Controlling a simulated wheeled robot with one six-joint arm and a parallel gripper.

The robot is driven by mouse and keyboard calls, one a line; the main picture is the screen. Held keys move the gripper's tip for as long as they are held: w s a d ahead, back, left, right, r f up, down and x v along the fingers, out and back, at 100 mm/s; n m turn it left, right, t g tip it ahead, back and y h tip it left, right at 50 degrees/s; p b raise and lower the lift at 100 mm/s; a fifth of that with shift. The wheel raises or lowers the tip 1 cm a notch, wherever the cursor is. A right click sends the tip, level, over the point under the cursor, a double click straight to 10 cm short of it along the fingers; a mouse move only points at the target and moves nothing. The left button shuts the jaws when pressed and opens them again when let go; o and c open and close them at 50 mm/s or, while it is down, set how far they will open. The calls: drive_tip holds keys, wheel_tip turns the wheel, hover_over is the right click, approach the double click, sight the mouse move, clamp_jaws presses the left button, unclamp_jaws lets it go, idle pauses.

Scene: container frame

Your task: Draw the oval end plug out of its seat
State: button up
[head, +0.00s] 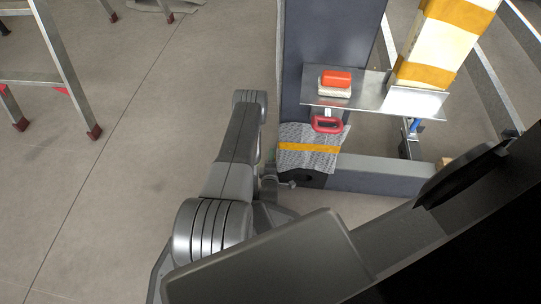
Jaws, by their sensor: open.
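A black rounded part (308,179), probably the oval end plug, shows at the foot of the dark post, at the near end of the low grey-blue beam. A grey woven cloth with an orange band lies just above it and covers part of the corner. The plug's outline and seat are too small and too covered to make out. My gripper (279,184) shows only in part beside my arm, just left of the black part. It is open, with nothing visible in it. I cannot tell whether it touches the black part.
The cloth (308,160) hangs at the post (325,40). A metal shelf (378,92) holds a red-and-white block (335,84); a red handle (327,124) hangs below. A yellow-and-white striped post (446,40) stands right. A stepladder (60,60) stands left; floor between is clear.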

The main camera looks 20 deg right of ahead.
drive_tip(key=shift+w+d, duration=0.15)
drive_tip(key=shift+w, duration=0.1)
drive_tip(key=c, duration=1)
drive_tip(key=shift+o, duration=0.2)
